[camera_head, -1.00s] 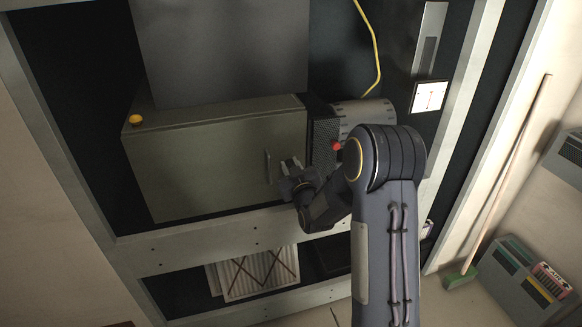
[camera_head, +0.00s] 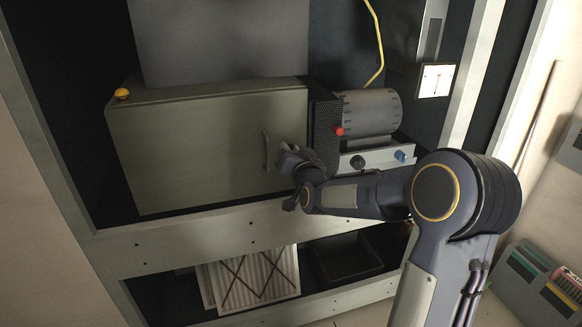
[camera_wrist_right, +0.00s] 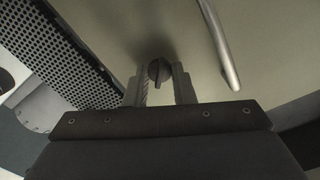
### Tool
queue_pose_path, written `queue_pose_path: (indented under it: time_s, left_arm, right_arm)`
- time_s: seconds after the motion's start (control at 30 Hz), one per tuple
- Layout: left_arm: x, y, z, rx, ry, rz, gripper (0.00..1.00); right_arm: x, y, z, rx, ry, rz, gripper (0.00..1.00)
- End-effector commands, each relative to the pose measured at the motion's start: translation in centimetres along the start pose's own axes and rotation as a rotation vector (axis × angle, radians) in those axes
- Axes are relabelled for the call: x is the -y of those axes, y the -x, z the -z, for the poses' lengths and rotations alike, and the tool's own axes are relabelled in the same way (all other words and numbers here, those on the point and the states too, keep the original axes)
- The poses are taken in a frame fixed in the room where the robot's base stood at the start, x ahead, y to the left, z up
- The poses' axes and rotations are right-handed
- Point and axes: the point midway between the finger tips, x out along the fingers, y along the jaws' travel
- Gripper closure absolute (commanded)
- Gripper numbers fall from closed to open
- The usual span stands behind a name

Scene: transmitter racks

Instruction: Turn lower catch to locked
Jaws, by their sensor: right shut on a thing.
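A grey-green cabinet door (camera_head: 190,150) closes the box in the rack, with a vertical bar handle (camera_head: 265,150) near its right edge. My right gripper (camera_head: 284,156) is at the door's lower right part, just right of the handle. In the right wrist view, a small dark round catch (camera_wrist_right: 158,70) with a narrow grip sits on the door face. The fingers of my right gripper (camera_wrist_right: 160,84) stand on both sides of it and are shut on it. The handle (camera_wrist_right: 219,45) is to its right there. The gripper hides the catch in the head view. My left gripper is not in view.
A perforated black panel (camera_head: 325,130) and a grey cylinder (camera_head: 367,112) with a red button (camera_head: 339,131) are right of the cabinet. A yellow knob (camera_head: 122,94) is on its top left. A yellow cable (camera_head: 379,45) hangs above. Pleated filters (camera_head: 255,278) stand below.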

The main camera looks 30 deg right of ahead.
Motion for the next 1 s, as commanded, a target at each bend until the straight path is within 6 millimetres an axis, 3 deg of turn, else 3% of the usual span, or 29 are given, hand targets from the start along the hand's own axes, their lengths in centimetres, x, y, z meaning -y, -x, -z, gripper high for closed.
queue_pose_path:
  time_s: [0.03,0.5,1.0]
  left_arm:
    - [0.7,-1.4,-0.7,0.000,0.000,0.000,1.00]
    - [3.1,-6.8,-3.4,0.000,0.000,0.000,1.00]
    - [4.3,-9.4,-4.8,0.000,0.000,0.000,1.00]
  right_arm:
    - [-0.4,0.0,-0.6,-0.004,-0.046,0.001,1.00]
    - [-0.4,0.0,-0.5,-0.003,-0.488,0.002,1.00]
    - [-0.3,0.0,-0.2,0.000,-0.807,0.000,1.00]
